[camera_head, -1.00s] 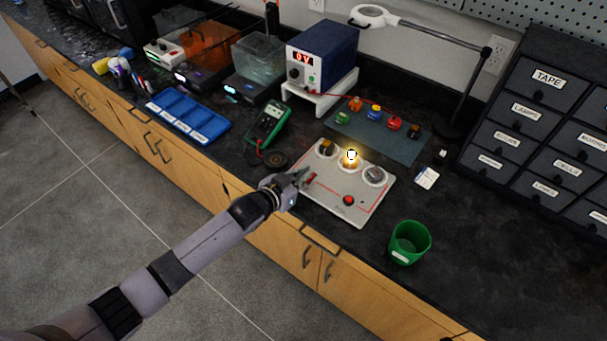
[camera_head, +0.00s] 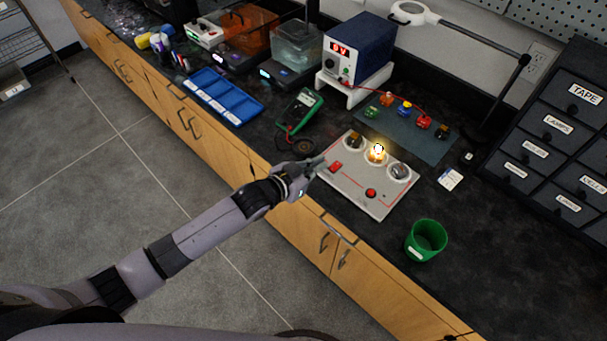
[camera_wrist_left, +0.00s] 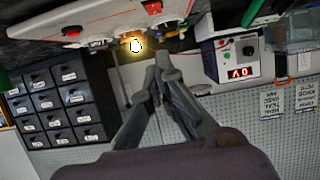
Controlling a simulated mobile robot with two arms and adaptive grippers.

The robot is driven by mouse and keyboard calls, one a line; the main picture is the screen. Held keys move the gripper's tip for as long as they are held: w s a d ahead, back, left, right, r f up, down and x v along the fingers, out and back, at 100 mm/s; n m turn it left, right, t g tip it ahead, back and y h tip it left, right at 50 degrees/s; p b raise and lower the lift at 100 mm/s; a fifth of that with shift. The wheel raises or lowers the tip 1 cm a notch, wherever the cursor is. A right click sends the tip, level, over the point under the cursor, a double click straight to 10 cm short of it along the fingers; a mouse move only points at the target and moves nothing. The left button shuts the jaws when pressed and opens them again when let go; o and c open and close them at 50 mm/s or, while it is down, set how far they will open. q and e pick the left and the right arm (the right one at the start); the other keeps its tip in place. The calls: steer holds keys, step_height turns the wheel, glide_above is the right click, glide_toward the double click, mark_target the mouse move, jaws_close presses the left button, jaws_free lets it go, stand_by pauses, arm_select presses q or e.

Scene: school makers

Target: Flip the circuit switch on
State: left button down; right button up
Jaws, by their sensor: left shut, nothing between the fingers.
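The circuit board (camera_head: 352,191) is a pale panel on the black bench with red lines, three round mounts and a red button (camera_head: 371,193). A red switch (camera_head: 336,167) sits at its left side. The bulb (camera_head: 377,152) in the middle mount glows; the glow also shows in the left wrist view (camera_wrist_left: 133,46). My left gripper (camera_head: 318,163) is shut and empty, with its tips at the board's left edge beside the red switch. I cannot tell whether the tips touch it. In the left wrist view the shut fingers (camera_wrist_left: 163,62) point up toward the board. My right gripper is not in view.
A green cup (camera_head: 426,240) stands right of the board near the bench's front edge. A green multimeter (camera_head: 299,112), a blue tray (camera_head: 222,95) and a power supply (camera_head: 357,50) stand behind and left. Dark labelled drawers (camera_head: 555,130) stand at the right.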

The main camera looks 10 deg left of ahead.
arm_select(q)
steer(key=v, duration=0.2)
steer(key=f+v, duration=0.1)
steer(key=v, duration=0.1)
steer(key=shift+s+a+r+b, duration=0.1)
steer(key=shift+s+a+b, duration=0.25)
steer(key=shift+s, duration=0.15)
steer(key=s+a+f+n+g+y, duration=0.15)
steer(key=a+f, duration=0.25)
steer(key=f, duration=0.4)
steer(key=a+f+n+y, duration=0.15)
steer(key=a+f, duration=0.25)
steer(key=f, duration=0.4)
steer(key=s+a+f+g+y, duration=0.1)
steer(key=s+a+f+y, duration=0.15)
steer(key=s+f, duration=0.35)
steer(key=s+a+f+g+y, duration=0.1)
steer(key=s+a+f, duration=0.3)
steer(key=f, duration=0.4)
steer(key=s+a+f+n+g+y, duration=0.1)
steer(key=s+f+g, duration=0.2)
steer(key=s+f, duration=0.4)
steer(key=s+a+f+g+b, duration=0.1)
steer(key=s+f+g, duration=0.2)
steer(key=s, duration=2.2)
step_height(320, 180, down, 5)
steer(key=shift+s+f+n+g+y, duration=0.1)
steer(key=shift+s+n+g+y, duration=0.2)
steer(key=shift+n+g+y, duration=0.1)
